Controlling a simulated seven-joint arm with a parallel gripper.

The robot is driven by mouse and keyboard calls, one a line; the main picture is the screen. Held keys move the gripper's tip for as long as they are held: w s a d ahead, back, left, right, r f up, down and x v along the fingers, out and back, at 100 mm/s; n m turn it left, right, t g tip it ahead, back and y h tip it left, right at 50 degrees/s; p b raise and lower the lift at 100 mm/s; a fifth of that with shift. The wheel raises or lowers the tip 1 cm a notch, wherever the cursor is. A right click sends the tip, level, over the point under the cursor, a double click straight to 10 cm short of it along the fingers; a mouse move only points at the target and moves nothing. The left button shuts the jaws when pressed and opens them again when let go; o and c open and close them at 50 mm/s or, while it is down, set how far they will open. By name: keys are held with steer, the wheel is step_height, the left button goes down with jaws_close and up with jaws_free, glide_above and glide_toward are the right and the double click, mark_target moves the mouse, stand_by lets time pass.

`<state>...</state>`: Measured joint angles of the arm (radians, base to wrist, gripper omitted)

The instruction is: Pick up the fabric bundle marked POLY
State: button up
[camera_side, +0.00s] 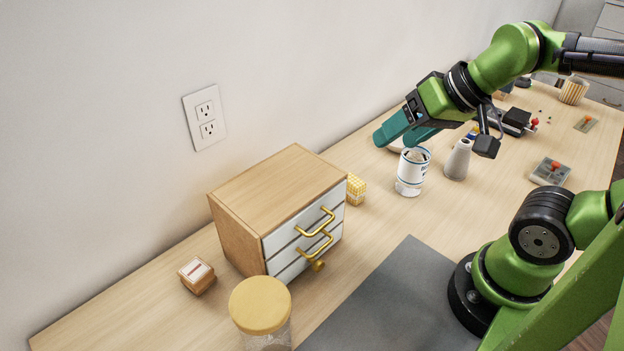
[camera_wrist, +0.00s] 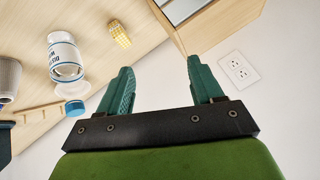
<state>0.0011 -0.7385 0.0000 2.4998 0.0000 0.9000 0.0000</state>
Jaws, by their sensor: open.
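My gripper (camera_side: 400,133) is raised above the table near the wall, its teal fingers apart with nothing between them. Both fingers also show in the wrist view (camera_wrist: 160,68). A yellow checked bundle (camera_side: 356,189) sits on the table at the cabinet's right side, partly hidden by the cabinet. It also shows in the wrist view (camera_wrist: 120,36), ahead of the left finger and apart from it. A small tan block (camera_side: 197,275) with a pale top and a red mark lies left of the cabinet. I cannot read the word POLY on anything.
A wooden cabinet (camera_side: 282,205) with white drawers and brass handles stands against the wall. A yellow-lidded jar (camera_side: 261,306) is in front. A grey mat (camera_side: 385,305) lies clear.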

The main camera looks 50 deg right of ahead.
mark_target(354, 180)
steer(key=w+d+f+n+g+h, duration=0.1)
steer(key=w+d+f+g, duration=0.25)
steer(key=w, duration=0.25)
steer(key=w+d+f+n+g+h, duration=0.1)
steer(key=w+d+f+g, duration=0.1)
steer(key=w+f+g, duration=0.3)
steer(key=shift+t, duration=0.65)
steer(key=f, duration=0.6)
steer(key=w+f, duration=0.1)
steer(key=f, duration=0.2)
steer(key=shift+d+f, duration=0.2)
steer(key=shift+f, duration=0.05)
steer(key=shift+w+d+f, duration=0.1)
steer(key=shift+w+f, duration=0.1)
steer(key=shift+f, duration=1.15)
steer(key=shift+w+d+f, duration=0.1)
steer(key=shift+w+f, duration=0.1)
steer(key=shift+f, duration=1.15)
steer(key=shift+c, duration=0.3)
steer(key=c, duration=1)
